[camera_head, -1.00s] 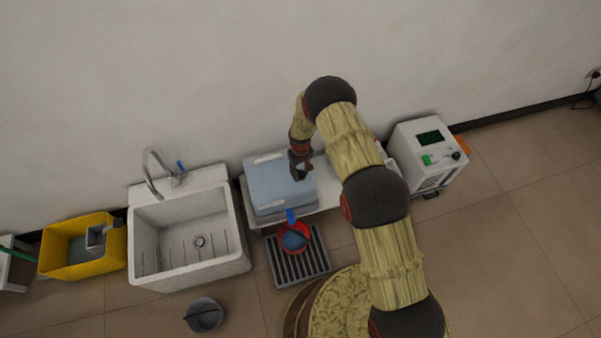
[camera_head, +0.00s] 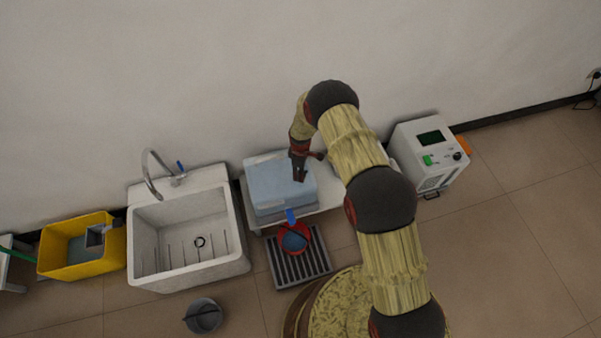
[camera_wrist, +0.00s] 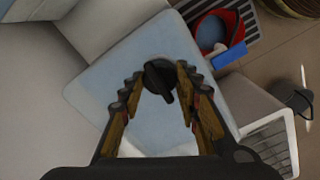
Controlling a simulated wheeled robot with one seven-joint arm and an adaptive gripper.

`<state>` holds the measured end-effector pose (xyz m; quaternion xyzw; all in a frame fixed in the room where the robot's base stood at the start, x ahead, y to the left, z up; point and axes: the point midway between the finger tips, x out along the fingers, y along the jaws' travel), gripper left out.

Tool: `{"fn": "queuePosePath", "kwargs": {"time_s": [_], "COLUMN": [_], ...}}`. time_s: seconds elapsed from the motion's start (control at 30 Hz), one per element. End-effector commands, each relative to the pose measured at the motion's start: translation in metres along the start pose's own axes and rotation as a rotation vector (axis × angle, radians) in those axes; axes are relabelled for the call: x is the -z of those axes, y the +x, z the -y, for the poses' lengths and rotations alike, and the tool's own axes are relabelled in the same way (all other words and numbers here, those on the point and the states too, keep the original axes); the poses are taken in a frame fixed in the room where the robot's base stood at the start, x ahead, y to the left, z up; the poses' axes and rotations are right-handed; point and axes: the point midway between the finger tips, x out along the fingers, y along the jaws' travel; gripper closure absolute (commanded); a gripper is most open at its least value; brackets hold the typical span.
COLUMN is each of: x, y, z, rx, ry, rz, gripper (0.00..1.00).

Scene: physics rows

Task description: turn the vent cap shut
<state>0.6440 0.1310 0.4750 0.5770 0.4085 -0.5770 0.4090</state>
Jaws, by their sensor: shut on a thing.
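A pale blue container (camera_head: 272,190) stands on a white bench beside the sink. The wrist view looks down on the container's top (camera_wrist: 105,78). The vent cap (camera_wrist: 163,85), a small black knob with a bar handle, sits there between my fingertips. My gripper (camera_wrist: 160,76) is shut on the vent cap. In the head view my gripper (camera_head: 299,178) points down at the container's right part and hides the cap. The bar handle lies slanted in the wrist view.
A red-rimmed bowl (camera_head: 306,240) with a blue part stands in front of the container, over a dark slatted grate (camera_head: 287,272). A white sink (camera_head: 150,262) is to the left. A white device (camera_head: 405,150) with a screen is to the right. A grey bucket (camera_head: 204,316) is on the floor.

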Motion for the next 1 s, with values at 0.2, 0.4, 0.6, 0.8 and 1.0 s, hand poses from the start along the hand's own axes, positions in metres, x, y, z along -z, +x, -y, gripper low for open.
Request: {"fn": "queuePosePath", "kwargs": {"time_s": [0.2,0.4,0.6,0.8,1.0], "x": [0.0012,0.0011,0.0011,0.001,0.0006], "y": [-0.0011,-0.001,-0.001,-0.0011,-0.0006], "z": [-0.0012,-0.001,-0.0011,-0.0011,-0.0005], "rx": [-0.003,-0.003,-0.003,-0.003,-0.001], "ry": [-0.063,-0.082,-0.083,-0.083,-0.082], "rz": [-0.002,-0.002,-0.002,-0.002,-0.001], "gripper": [0.93,0.93,0.93,0.64,0.52]}}
